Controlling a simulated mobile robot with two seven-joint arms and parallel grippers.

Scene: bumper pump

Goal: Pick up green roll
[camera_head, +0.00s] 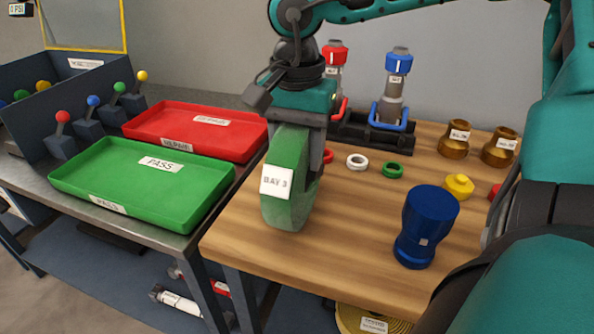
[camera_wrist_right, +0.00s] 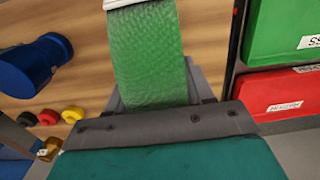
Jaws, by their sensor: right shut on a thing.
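The green roll (camera_head: 288,207) is a thick textured band with a white "BAY 3" label on its side. My right gripper (camera_head: 298,122) comes down from above and is shut on the roll's upper part. The roll hangs upright below it, over the left part of the wooden table (camera_head: 350,255); I cannot tell whether its bottom touches the wood. In the right wrist view the green roll (camera_wrist_right: 150,60) runs out from between the jaws. My left gripper is not in view.
A blue bumper-shaped part (camera_head: 428,225) stands right of the roll. Behind are white (camera_head: 357,161) and green (camera_head: 393,170) rings and a black stand with a blue-capped pump (camera_head: 396,85). Green (camera_head: 140,185) and red (camera_head: 195,130) trays sit on the left bench.

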